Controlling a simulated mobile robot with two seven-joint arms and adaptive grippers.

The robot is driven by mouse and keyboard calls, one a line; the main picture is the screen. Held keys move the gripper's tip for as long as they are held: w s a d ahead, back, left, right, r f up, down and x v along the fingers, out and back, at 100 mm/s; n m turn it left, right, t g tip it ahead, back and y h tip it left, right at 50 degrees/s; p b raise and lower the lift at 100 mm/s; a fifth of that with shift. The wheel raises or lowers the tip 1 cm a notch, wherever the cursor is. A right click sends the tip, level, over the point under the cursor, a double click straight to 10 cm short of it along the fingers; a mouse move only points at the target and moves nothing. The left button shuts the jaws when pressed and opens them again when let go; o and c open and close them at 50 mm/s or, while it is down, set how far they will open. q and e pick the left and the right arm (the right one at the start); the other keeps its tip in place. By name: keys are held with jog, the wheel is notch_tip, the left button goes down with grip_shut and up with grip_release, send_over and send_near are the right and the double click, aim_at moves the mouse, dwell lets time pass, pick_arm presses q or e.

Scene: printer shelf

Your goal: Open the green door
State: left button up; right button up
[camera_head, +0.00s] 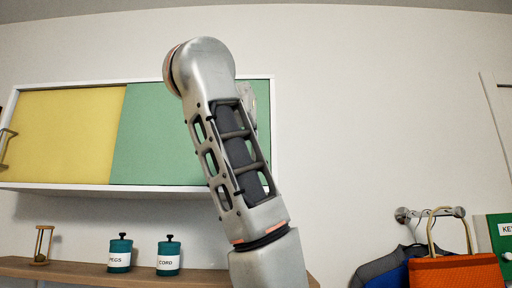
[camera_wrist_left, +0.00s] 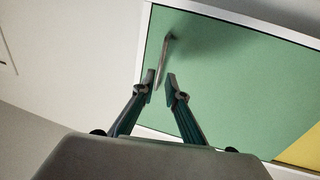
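The green door (camera_head: 160,135) is the right-hand panel of a wall cabinet, and its front looks flush with the cabinet in the head view. It also fills much of the left wrist view (camera_wrist_left: 230,75). Its slim metal handle (camera_wrist_left: 165,52) shows near the door's edge in the left wrist view. My left gripper (camera_wrist_left: 160,78) is open, with its fingertips on either side of the handle's near end; I cannot tell whether they touch it. In the head view my arm hides the handle and my left gripper. My right gripper is not in view.
A yellow door (camera_head: 65,135) with a handle (camera_head: 6,147) is left of the green one. Below, a wooden shelf (camera_head: 80,272) holds an hourglass (camera_head: 42,245) and two teal jars (camera_head: 120,254) (camera_head: 168,257). Bags and clothing hang from a rack (camera_head: 430,214) at right.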

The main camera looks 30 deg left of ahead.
pick_arm(q)
jog(key=p+x, duration=0.1)
jog(key=x, duration=0.6)
jog(key=shift+w+a+f+p, duration=0.1)
jog(key=shift+w+a+p, duration=0.05)
jog(key=shift+w+p, duration=0.15)
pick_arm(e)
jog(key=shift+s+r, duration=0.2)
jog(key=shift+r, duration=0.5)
